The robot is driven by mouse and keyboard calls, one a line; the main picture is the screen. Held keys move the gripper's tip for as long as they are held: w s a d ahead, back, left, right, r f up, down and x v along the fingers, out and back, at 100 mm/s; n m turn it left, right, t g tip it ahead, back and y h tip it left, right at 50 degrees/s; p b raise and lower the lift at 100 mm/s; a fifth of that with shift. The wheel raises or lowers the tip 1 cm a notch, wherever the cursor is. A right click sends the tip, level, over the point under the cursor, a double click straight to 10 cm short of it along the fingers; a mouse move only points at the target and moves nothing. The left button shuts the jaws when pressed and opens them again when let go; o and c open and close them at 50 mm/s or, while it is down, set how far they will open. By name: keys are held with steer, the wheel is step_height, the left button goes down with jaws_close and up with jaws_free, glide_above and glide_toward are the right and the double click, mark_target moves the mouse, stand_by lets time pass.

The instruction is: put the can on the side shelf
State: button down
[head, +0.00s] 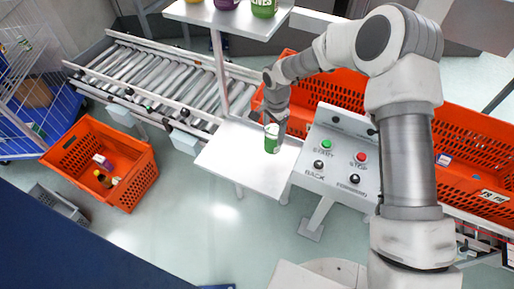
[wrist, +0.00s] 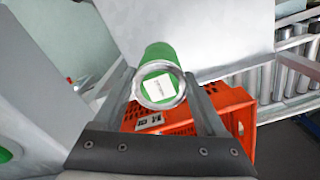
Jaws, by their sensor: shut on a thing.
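The can (head: 271,141) is green and white and appears about upright in the head view. My gripper (head: 273,122) is shut on it from above. In the wrist view the can (wrist: 160,70) sits between the two fingers, its metal end with a white label facing the camera. The side shelf (head: 232,163) is a flat pale plate left of the control panel, and the can shows over its right part. I cannot tell whether the can touches the plate. No other item lies on the plate.
The control panel (head: 336,170) with buttons stands right of the plate. A post (head: 219,72) rises behind it to an upper shelf (head: 205,15) holding several jars. A roller conveyor (head: 150,75) and orange totes (head: 75,168) (head: 470,150) surround it.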

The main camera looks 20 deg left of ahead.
steer(key=shift+s+a+f+p, duration=0.2)
steer(key=shift+s+a+f, duration=0.4)
steer(key=shift+f, duration=0.55)
steer(key=shift+s+a+f+p, duration=0.25)
steer(key=shift+s+a+f, duration=0.35)
steer(key=shift+f, duration=0.6)
steer(key=shift+s+a+f+p, duration=0.2)
steer(key=shift+s+a+f, duration=0.4)
steer(key=shift+f, duration=0.55)
steer(key=shift+d+f, duration=0.15)
steer(key=shift+f, duration=0.05)
jaws_free()
steer(key=shift+s, duration=0.1)
steer(key=shift+r, duration=0.15)
steer(key=shift+r, duration=0.2)
step_height(320, 180, up, 7)
steer(key=shift+b, duration=0.45)
steer(key=shift+r, duration=0.1)
